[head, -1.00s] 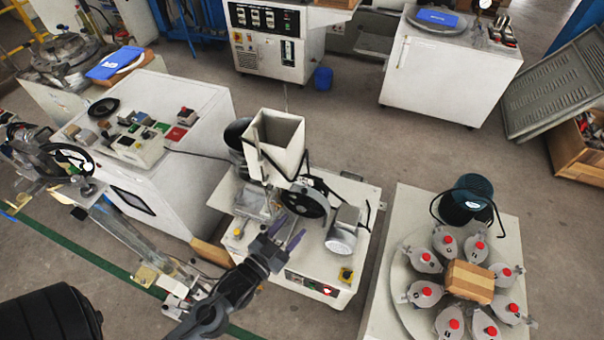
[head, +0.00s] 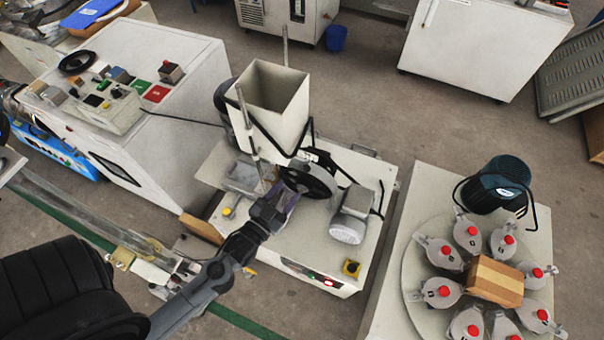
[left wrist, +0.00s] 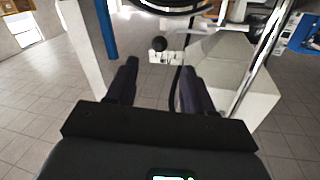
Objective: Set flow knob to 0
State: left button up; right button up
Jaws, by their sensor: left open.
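A small black round knob (left wrist: 158,44) sits on a white plate with markings in the left wrist view. It is straight ahead of my left gripper (left wrist: 158,65), between the lines of its two dark fingers. The fingers are apart, with nothing between them, and appear short of the knob. In the head view my left gripper (head: 281,204) is at the near side of the hopper machine (head: 325,283), below the hopper and beside the black wheel (head: 308,180). I cannot make out the knob or its setting in the head view. My right gripper is not in view.
A cream hopper (head: 268,95) and a thin upright rod (head: 245,125) stand close above my left gripper. A grey motor (head: 349,220) is to its right. A table (head: 385,320) with red-capped pots stands further right. A black chair (head: 55,290) is at lower left.

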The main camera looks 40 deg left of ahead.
pick_arm(q)
jog(key=w+a+b, duration=0.1)
jog(key=w, duration=0.7)
jog(key=shift+b, duration=0.35)
grip_shut()
